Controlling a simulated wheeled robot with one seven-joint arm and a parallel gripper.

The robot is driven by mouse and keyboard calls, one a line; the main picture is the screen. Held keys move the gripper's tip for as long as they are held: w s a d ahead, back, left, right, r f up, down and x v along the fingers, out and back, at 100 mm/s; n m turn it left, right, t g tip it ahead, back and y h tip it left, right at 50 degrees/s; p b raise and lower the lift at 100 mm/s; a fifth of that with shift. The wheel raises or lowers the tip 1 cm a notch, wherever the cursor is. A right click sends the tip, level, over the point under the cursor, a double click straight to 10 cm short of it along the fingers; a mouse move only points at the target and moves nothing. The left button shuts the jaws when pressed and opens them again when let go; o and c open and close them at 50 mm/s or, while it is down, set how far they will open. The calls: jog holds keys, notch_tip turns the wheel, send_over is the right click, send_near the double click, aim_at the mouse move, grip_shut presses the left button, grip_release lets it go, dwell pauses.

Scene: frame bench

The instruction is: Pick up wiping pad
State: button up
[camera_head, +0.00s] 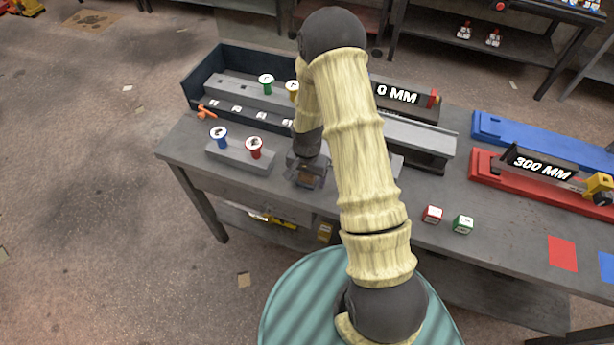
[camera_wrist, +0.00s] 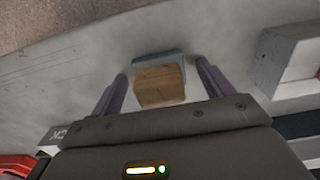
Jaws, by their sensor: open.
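In the wrist view a small block with a wood-brown upper part and a blue-grey base, which looks like the wiping pad (camera_wrist: 160,84), lies on the grey bench top. My gripper (camera_wrist: 160,82) is open, with its two purple fingers on either side of the pad and a gap at each side. In the head view my gripper (camera_head: 308,178) is low over the bench near its front edge. The pad there is mostly hidden by my gripper and arm, and I cannot make it out clearly.
Left of my gripper a grey block (camera_head: 228,156) holds a blue-topped and a red-topped peg. A grey rail (camera_head: 420,140) stands behind on the right. A red fixture (camera_head: 500,175) lies farther right.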

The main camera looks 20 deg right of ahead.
jog(key=shift+c, duration=0.2)
dwell(0.3)
jog(key=c, duration=1.1)
jog(key=shift+o, duration=0.2)
jog(key=shift+r, duration=0.15)
notch_tip(320, 180, up, 10)
jog(key=shift+f+b, duration=0.1)
jog(key=shift+b, duration=0.95)
jog(key=o, duration=0.4)
jog(key=shift+c, duration=1.3)
jog(key=shift+f, duration=0.1)
